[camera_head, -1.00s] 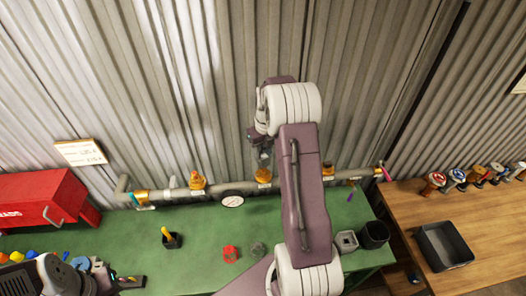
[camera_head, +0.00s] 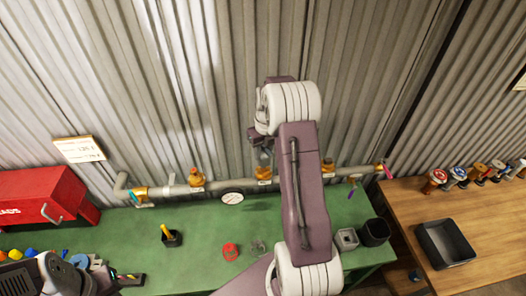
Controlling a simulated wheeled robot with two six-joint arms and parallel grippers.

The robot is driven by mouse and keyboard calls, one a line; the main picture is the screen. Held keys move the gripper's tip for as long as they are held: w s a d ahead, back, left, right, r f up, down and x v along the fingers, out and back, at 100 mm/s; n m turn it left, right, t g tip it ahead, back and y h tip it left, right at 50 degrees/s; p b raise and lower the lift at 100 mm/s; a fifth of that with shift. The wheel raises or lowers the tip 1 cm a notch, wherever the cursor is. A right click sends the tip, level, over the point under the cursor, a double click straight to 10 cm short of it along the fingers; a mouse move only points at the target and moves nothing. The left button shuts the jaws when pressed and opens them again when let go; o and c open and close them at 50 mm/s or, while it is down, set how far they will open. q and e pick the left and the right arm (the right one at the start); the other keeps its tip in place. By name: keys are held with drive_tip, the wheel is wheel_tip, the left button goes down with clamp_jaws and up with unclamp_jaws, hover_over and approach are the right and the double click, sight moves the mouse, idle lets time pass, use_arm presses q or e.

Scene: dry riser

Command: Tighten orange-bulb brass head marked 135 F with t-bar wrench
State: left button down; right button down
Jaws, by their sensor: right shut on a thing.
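A grey pipe runs along the back of the green bench. It carries brass heads at the left (camera_head: 196,180), in the middle (camera_head: 264,174) and at the right (camera_head: 328,166). Bulb colours and the 135 F mark are too small to read. My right gripper (camera_head: 263,150) is above the middle head, partly hidden by my own arm. It is shut on a small grey thing that looks like the t-bar wrench (camera_head: 265,159), upright over that head; whether they touch is unclear. My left gripper (camera_head: 100,279) is low at the left; its jaws are unclear.
A red box (camera_head: 42,198) stands at the left. A gauge (camera_head: 232,198) sits below the pipe. A wooden table (camera_head: 480,220) with a black tray (camera_head: 445,243) is right.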

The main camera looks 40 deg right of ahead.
drive_tip(key=shift+f+b, duration=1.1)
drive_tip(key=shift+f, duration=0.75)
drive_tip(key=c, duration=1.1)
unclamp_jaws()
drive_tip(key=shift+o, duration=0.2)
